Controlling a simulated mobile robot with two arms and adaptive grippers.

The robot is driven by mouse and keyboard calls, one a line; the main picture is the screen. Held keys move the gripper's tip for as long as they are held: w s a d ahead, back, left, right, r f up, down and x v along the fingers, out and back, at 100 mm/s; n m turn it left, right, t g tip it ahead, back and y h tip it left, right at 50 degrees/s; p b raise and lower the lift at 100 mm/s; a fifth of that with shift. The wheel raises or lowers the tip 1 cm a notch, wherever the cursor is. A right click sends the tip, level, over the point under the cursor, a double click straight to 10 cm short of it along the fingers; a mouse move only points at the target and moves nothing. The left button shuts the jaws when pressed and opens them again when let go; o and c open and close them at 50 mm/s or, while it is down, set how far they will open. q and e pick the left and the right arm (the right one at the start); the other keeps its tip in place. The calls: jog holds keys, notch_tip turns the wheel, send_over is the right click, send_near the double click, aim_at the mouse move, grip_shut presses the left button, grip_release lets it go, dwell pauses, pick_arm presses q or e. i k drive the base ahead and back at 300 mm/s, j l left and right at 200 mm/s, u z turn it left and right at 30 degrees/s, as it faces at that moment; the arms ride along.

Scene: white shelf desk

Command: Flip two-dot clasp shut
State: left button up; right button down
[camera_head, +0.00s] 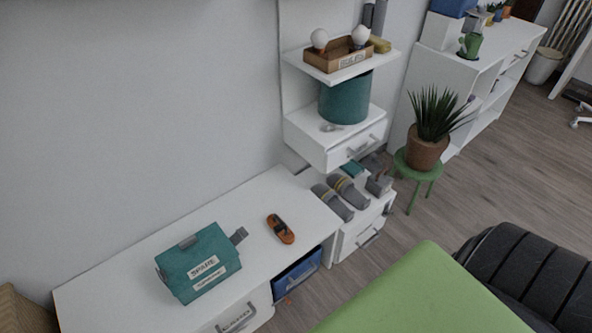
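A teal box (199,263) with white labels on its front stands on the white desk (130,262) at the lower left. A grey clasp (239,236) sticks out from the box's right side and looks swung away from it. Another grey piece (189,242) lies along the back edge of its top. Dots on either are too small to make out, so I cannot tell which is the two-dot clasp. Neither of my grippers is in view.
Grey slippers (340,195) and a shelf tower (335,140) stand beyond. A green surface (420,295) and black ribbed object (525,275) fill the lower right. The desk left of the box is clear.

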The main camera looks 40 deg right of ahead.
aim_at(240, 234)
jog(key=i+l+z, duration=0.2)
jog(key=l+z, duration=0.2)
jog(key=k+l, duration=0.1)
jog(key=l, duration=0.65)
jog(key=k+l, duration=0.15)
jog(key=l, duration=0.2)
